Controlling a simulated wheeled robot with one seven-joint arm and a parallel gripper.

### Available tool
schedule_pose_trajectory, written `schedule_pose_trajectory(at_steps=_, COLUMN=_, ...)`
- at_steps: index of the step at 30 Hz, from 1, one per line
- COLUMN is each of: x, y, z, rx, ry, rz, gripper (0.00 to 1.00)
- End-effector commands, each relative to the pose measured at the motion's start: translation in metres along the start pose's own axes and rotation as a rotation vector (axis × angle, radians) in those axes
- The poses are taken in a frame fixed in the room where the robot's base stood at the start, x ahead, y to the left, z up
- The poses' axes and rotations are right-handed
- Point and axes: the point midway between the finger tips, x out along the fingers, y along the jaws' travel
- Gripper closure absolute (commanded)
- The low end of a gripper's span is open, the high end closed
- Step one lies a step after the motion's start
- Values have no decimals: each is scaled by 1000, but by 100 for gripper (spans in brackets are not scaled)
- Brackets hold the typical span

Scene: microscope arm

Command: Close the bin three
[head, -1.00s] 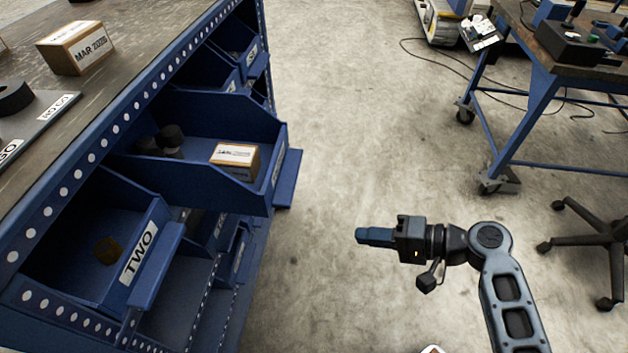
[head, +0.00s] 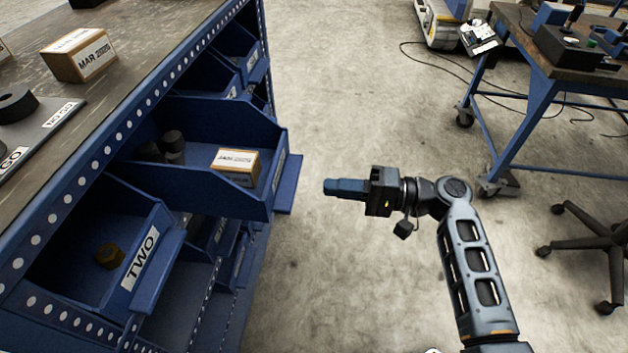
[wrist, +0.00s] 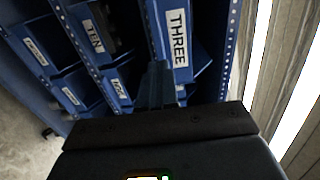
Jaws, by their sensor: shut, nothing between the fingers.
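Bin three (head: 205,196) is a blue open-topped bin pulled well out of the blue rack in the head view. It holds a small labelled box (head: 237,163) and dark cylindrical parts (head: 172,147). Its front label is too slanted to read there. In the wrist view its THREE label (wrist: 178,38) shows clearly ahead of the fingers. My gripper (head: 327,187) is shut and empty, pointing left at the bin's front lip, with a small gap between them. In the wrist view the shut fingers (wrist: 161,85) partly cover the bin's lower front.
Bin TWO (head: 142,262) sits below and nearer in the rack, with a brown nut (head: 110,256) inside. The rack's worktop (head: 130,30) carries another box. A blue wheeled table (head: 540,85) and a chair base (head: 600,240) stand at right. The floor between is clear.

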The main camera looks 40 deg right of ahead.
Motion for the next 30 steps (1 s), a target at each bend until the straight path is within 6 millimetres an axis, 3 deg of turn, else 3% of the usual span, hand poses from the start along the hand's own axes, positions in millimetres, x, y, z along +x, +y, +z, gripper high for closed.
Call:
schedule_pose_trajectory(at_steps=3, x=20, y=-2, z=0, rx=0, ry=-2, rz=0, gripper=100)
schedule_pose_trajectory(at_steps=9, x=42, y=-1, z=0, rx=1, ry=0, rz=0, gripper=100)
schedule_pose_trajectory(at_steps=25, x=48, y=0, z=0, rx=0, ry=0, rz=0, gripper=100)
schedule_pose_trajectory(at_steps=30, x=62, y=1, z=0, rx=0, ry=-2, rz=0, gripper=100)
